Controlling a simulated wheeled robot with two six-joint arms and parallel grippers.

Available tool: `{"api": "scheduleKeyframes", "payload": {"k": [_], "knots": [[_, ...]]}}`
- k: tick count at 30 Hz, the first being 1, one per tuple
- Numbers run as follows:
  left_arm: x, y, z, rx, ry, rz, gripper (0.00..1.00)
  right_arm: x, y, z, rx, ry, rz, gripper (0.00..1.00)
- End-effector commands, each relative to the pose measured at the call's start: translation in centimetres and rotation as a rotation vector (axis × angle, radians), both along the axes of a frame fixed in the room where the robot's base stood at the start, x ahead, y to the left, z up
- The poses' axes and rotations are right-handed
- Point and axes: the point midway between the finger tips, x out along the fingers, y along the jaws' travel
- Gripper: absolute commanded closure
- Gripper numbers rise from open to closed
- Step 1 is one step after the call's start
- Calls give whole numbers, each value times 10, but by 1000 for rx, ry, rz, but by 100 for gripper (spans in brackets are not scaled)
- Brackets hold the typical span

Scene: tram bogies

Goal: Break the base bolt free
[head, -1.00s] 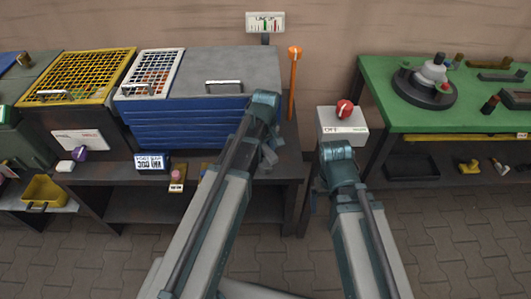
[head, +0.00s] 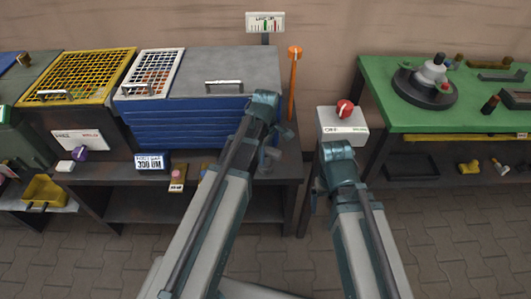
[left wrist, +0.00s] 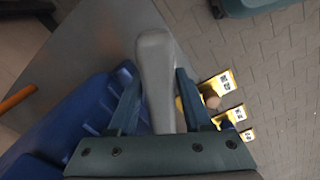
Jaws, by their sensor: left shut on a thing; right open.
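My left gripper (head: 268,157) is at the right end of the dark workbench, in front of the blue ribbed side of the grey-topped unit. In the left wrist view its two fingers (left wrist: 155,110) stand either side of a smooth grey handle (left wrist: 155,70) and are shut on it. The handle's lower end is hidden between the fingers. My right gripper (head: 318,188) is mostly hidden behind its own arm, below the white switch box; it is open. I cannot make out the base bolt in either view.
An orange pole (head: 293,85) stands close right of the left gripper. A white box with a red knob (head: 345,109) stands in front of the right arm. A green bench (head: 385,90) is at right. The paved floor is clear.

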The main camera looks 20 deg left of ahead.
Motion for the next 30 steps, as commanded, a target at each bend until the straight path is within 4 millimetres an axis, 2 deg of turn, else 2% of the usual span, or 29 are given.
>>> {"api": "scheduleKeyframes", "payload": {"k": [4, 14, 30], "knots": [[0, 0, 0, 0, 0, 85, 100, 0, 0, 0, 0, 0, 0, 12], [0, 0, 2, 0, 0, 91, 100, 0, 0, 2, 0, 0, 0, 12], [0, 0, 40, 0, 0, 89, 100, 0, 0, 40, 0, 0, 0, 12]]}}
